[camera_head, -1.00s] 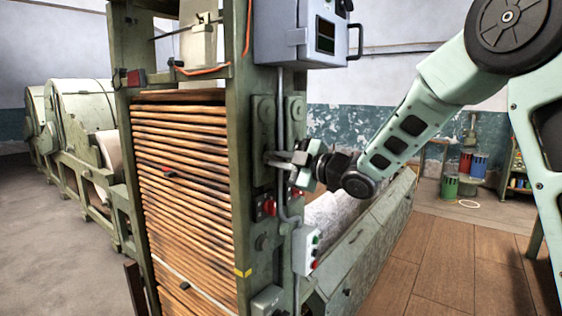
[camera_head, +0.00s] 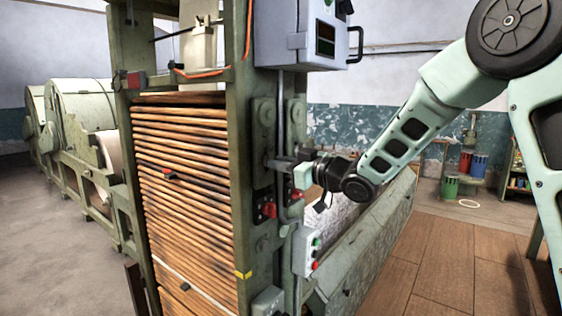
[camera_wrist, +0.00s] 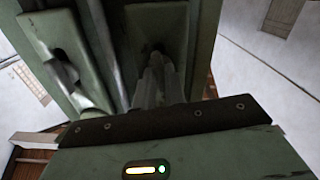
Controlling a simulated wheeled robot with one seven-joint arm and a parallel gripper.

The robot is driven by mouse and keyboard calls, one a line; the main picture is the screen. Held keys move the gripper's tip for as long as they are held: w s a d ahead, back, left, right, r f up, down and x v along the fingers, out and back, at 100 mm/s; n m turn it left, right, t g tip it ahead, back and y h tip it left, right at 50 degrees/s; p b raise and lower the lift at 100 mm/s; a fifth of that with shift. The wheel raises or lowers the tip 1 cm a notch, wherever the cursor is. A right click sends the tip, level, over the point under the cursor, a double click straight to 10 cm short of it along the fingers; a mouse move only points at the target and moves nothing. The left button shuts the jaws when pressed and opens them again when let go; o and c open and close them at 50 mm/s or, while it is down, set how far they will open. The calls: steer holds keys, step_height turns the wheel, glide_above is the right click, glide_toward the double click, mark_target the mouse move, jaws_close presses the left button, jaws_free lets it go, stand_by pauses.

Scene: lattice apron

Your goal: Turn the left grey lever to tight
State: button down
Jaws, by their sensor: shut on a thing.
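The left grey lever (camera_head: 269,158) sits on the green post of the machine, on the left of two upright mounting plates. My gripper (camera_head: 284,161) reaches it from the right and is shut on it. The fingers hide most of the lever. In the wrist view my gripper's fingers (camera_wrist: 157,82) reach toward a plate and close around a grey part. A second grey lever (camera_wrist: 62,72) shows there on the neighbouring plate, apart from my fingers. The exact angle of the held lever cannot be read.
A grey control box (camera_head: 300,35) with a handle hangs above. A grey conduit (camera_head: 281,130) runs down between the plates. Red knobs (camera_head: 267,210) and a button box (camera_head: 306,250) lie below my gripper. Stacked wooden slats (camera_head: 185,180) fill the frame at left.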

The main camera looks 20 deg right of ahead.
steer(key=shift+m+p, duration=0.3)
steer(key=shift+m, duration=0.7)
steer(key=shift+f, duration=0.1)
steer(key=c, duration=1.5)
jaws_free()
steer(key=shift+o, duration=0.2)
steer(key=shift+s+d, duration=0.1)
steer(key=b+v, duration=0.4)
steer(key=v, duration=1.3)
steer(key=shift+b, duration=0.35)
steer(key=shift+s, duration=0.1)
